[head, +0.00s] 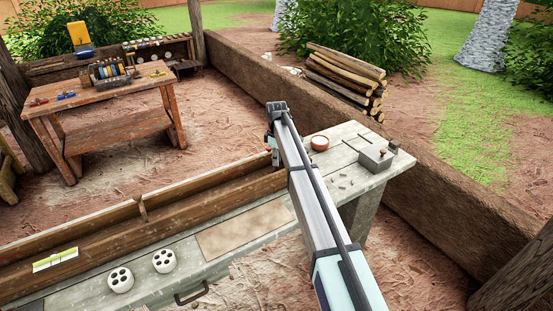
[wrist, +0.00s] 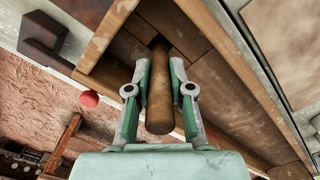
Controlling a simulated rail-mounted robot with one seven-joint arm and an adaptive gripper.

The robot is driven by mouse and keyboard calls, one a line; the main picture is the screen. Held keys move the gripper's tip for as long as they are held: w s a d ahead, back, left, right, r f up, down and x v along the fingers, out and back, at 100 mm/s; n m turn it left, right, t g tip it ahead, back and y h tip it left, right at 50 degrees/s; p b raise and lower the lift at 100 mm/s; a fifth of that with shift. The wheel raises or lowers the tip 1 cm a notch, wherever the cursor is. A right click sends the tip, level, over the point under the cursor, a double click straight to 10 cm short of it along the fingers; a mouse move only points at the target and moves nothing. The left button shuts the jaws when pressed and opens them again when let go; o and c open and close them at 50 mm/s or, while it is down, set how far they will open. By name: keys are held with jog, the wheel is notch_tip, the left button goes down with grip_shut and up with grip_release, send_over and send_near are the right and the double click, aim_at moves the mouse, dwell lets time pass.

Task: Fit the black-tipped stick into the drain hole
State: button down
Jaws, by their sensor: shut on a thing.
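The stick (wrist: 161,108) is a brown wooden rod held between the two fingers of my gripper (wrist: 160,78) in the wrist view. Its near end is plain brown. Its far end points into the corner of the wooden trough (wrist: 207,72) and looks dark there. I cannot tell whether that dark patch is the black tip, shadow or the drain hole, nor whether the tip touches or has entered anything. In the head view the trough (head: 95,235) runs along the bench, and my arm covers most of the gripper at its right end. The stick is hidden there.
A terracotta bowl (head: 320,143) and a grey metal box (head: 374,159) stand on the bench right of the trough. A red ball (wrist: 89,98) shows beside the gripper. A workbench (head: 105,95) stands behind.

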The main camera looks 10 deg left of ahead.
jog(key=shift+f, duration=0.3)
jog(key=shift+f, duration=0.15)
jog(key=c, duration=1)
grip_release()
jog(key=shift+c, duration=0.2)
notch_tip(320, 180, up, 12)
jog(key=b, duration=0.3)
jog(key=shift+r, duration=0.2)
